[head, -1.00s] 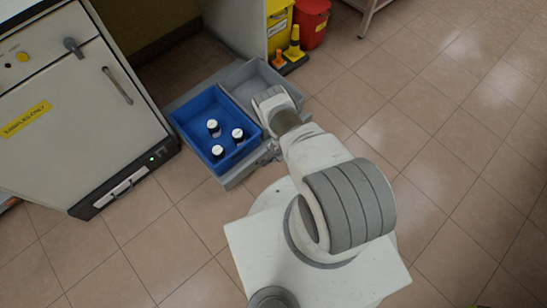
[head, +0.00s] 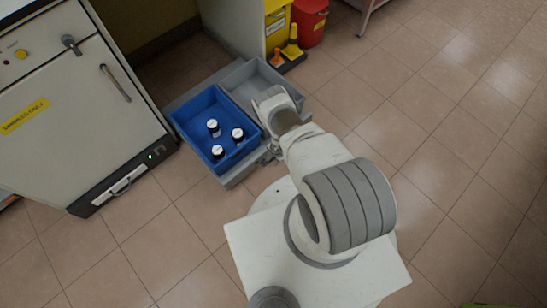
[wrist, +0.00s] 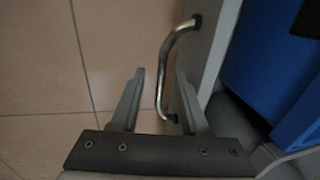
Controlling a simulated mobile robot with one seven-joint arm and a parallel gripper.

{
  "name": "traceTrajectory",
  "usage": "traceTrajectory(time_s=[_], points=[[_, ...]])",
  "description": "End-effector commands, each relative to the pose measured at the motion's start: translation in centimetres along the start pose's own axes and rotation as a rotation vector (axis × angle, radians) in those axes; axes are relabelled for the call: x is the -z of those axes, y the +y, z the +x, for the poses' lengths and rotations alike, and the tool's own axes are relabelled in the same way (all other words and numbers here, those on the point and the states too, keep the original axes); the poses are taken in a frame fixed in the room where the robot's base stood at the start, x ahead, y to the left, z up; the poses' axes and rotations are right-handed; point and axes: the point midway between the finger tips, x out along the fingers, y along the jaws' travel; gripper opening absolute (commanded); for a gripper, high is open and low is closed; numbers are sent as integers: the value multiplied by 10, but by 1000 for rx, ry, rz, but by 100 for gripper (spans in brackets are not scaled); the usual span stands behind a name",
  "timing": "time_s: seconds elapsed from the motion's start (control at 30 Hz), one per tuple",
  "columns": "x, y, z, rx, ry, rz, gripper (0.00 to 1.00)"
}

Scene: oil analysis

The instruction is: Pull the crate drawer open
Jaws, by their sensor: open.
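The crate drawer (head: 232,182) is a low grey pull-out base near the floor. It carries a blue crate (head: 183,118), which holds three dark bottles with white caps (head: 213,126). In the wrist view, a bent metal handle (wrist: 165,62) stands out from the drawer's grey front (wrist: 211,50). My gripper (wrist: 160,82) is open, with one finger on each side of the handle's lower part in the picture. I cannot tell whether either finger touches it. In the head view my arm hides the handle and most of the gripper.
A grey crate (head: 243,75) sits beside the blue one. Yellow and red bins (head: 311,22) stand behind.

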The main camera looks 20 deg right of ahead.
Motion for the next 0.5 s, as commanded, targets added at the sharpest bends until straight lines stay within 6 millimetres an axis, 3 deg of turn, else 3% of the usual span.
traceTrajectory(time_s=[0.27, 0.5], points=[[0, -1, -2, 2, 0, 0, 45], [0, -3, -22, 1, 1, -1, 45]])
